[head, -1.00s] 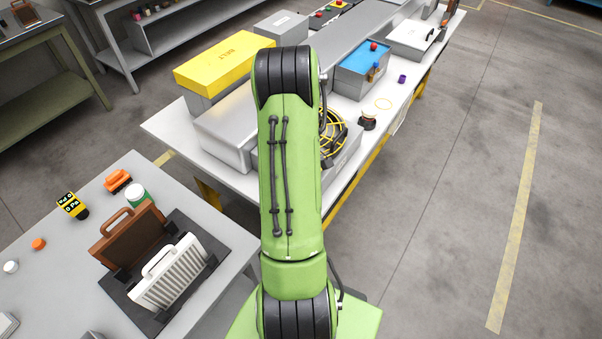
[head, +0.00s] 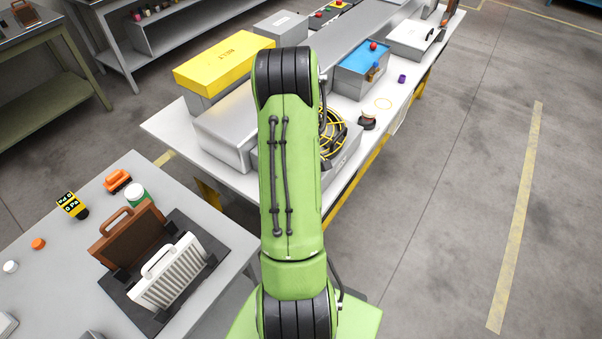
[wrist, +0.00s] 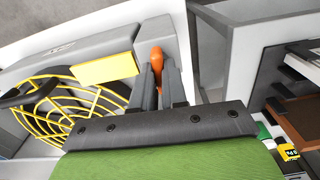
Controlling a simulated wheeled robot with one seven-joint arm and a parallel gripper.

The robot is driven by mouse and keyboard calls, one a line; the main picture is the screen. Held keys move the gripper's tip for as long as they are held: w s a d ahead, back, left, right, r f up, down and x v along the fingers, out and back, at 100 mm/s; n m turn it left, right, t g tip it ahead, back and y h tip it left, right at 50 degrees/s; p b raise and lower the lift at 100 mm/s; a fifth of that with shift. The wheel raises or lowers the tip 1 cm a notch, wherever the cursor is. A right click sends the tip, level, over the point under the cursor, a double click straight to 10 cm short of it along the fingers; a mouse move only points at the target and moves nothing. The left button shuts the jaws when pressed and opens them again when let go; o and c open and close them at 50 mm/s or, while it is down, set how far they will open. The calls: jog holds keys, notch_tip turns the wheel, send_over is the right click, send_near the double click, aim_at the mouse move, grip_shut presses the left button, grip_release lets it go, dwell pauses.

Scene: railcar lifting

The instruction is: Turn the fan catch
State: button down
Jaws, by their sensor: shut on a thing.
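The fan unit shows in the wrist view as a grey housing (wrist: 62,50) with a round yellow wire guard (wrist: 52,108) at the left. An orange catch (wrist: 157,58) stands at the housing's edge, near a yellow plate (wrist: 104,69). My gripper (wrist: 160,82) is shut on the orange catch, with a dark finger on each side of it. The catch's lower part is hidden between the fingers. In the head view the yellow guard (head: 335,131) shows partly beside my green arm, which hides my gripper and the catch.
A yellow-topped box (head: 212,62) and a blue-topped box (head: 362,62) stand on the long bench (head: 158,130) around the fan unit. A nearer table (head: 60,235) at the left holds a brown panel (head: 130,235) and a white ribbed filter (head: 168,272). The floor at the right is clear.

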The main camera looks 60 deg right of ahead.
jog(key=m+b, duration=0.2)
jog(key=m, duration=0.2)
jog(key=shift+d+m, duration=0.1)
jog(key=shift+m, duration=0.2)
jog(key=m+b, duration=0.1)
jog(key=m, duration=0.3)
jog(key=shift+b, duration=0.3)
jog(key=m+b, duration=0.1)
jog(key=m, duration=0.4)
jog(key=shift+m+b, duration=0.3)
jog(key=shift+m, duration=1.5)
jog(key=c, duration=1.2)
grip_release()
jog(key=shift+o, duration=0.2)
